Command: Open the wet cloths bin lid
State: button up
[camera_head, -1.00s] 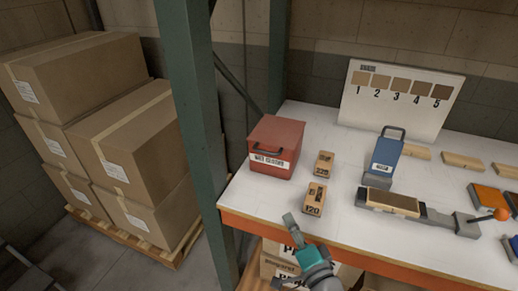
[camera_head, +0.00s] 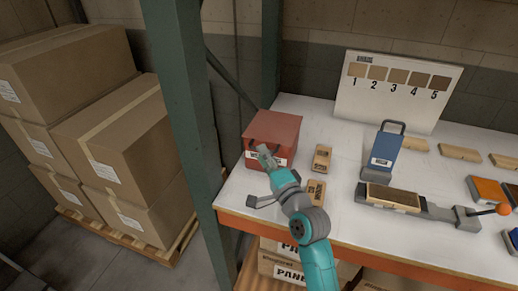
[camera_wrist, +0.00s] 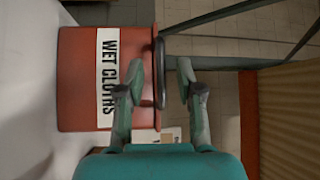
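The wet cloths bin (camera_head: 285,131) is a red box with a white label, standing at the left end of the white shelf top. Its lid looks shut. In the wrist view the bin (camera_wrist: 77,80) appears turned sideways, with its "WET CLOTHS" label (camera_wrist: 107,75) and a dark handle (camera_wrist: 160,73) at the lid's front. My gripper (camera_head: 266,156) is at the bin's front and covers part of the label and handle. In the wrist view my gripper (camera_wrist: 160,78) is open, with one finger on each side of the handle. I cannot tell whether either finger touches it.
Two small wooden blocks (camera_head: 322,158) stand right of the bin, the nearer partly behind my arm. A green post (camera_head: 185,100) rises just left of the bin. A blue handled block (camera_head: 383,155) and a sample board (camera_head: 395,92) are farther right.

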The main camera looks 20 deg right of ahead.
jog(key=shift+w+a+r, duration=0.1)
jog(key=shift+w+a, duration=0.05)
jog(key=shift+w, duration=0.7)
jog(key=shift+w+a+r, duration=0.1)
jog(key=shift+w+a, duration=0.05)
jog(key=shift+w, duration=0.7)
grip_shut()
